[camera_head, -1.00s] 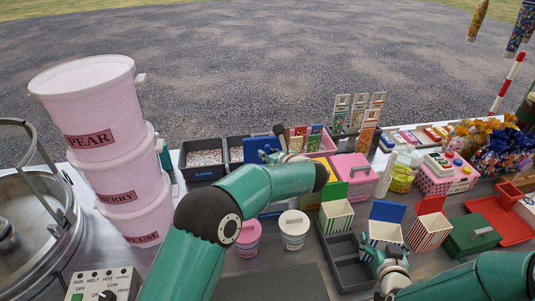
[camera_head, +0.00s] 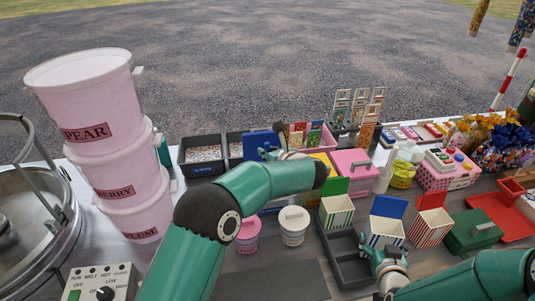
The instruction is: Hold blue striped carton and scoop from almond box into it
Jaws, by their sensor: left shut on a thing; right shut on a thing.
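The blue striped carton (camera_head: 384,231), with its blue flap raised, stands upright between the green and the red striped cartons. My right gripper (camera_head: 386,258) is at its near side and shut on it; the fingertips are partly hidden. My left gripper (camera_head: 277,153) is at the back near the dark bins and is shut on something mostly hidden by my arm. A blue flat piece (camera_head: 261,143) shows right beside it; I cannot tell if this is the scoop. A dark bin with pale contents (camera_head: 186,163) stands at the left with a blue label too small to read; I cannot tell if it holds almonds.
Pink tubs (camera_head: 92,128) are stacked at the left beside a metal pan. A green striped carton (camera_head: 337,213), a red striped carton (camera_head: 430,228), an empty dark tray (camera_head: 345,262) and lidded cups (camera_head: 293,226) crowd the counter near the blue carton.

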